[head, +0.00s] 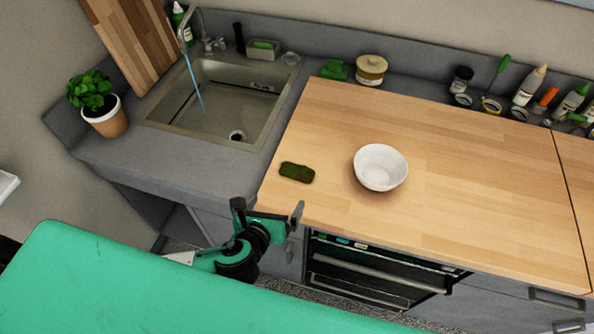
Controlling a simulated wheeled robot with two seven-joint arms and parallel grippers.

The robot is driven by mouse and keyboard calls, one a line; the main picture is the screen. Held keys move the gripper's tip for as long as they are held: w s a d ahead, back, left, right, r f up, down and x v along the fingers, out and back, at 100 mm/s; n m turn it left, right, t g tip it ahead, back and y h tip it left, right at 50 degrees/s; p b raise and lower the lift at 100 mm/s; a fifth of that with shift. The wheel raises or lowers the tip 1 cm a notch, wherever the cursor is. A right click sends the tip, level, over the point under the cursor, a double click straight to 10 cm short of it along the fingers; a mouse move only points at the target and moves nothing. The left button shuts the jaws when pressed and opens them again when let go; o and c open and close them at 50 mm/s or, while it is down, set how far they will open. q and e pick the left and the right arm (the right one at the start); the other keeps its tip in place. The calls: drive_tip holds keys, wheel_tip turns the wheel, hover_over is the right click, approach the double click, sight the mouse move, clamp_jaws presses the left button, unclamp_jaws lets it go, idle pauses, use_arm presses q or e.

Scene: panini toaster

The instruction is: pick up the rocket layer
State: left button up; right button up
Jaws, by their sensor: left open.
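The rocket layer (297,172), a small dark green slab, lies flat on the wooden worktop near its left end. My left gripper (268,210) is open and empty at the front left edge of the worktop. It is nearer to me than the rocket layer and slightly left of it, apart from it. My right gripper is not in view.
A white bowl (380,168) stands on the worktop, right of the rocket layer. The sink (222,100) with its tap is at the back left, near a potted plant (104,115). Bottles and jars line the back edge. The worktop's right part (490,190) is clear.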

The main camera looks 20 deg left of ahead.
use_arm(q)
drive_tip(key=m, duration=0.3)
drive_tip(key=p, duration=0.2)
approach(297, 172)
drive_tip(key=shift+w+f, duration=0.95)
drive_tip(key=shift+w, duration=0.15)
drive_tip(key=shift+r+p+x, duration=0.2)
drive_tip(key=shift+p+x, duration=0.45)
drive_tip(key=shift+x, duration=0.5)
drive_tip(key=shift+r+p+x, duration=0.2)
drive_tip(key=shift+p+x, duration=0.4)
drive_tip(key=shift+x, duration=0.55)
drive_tip(key=shift+w+f, duration=0.2)
drive_tip(key=shift+w, duration=0.3)
drive_tip(key=c, duration=0.8)
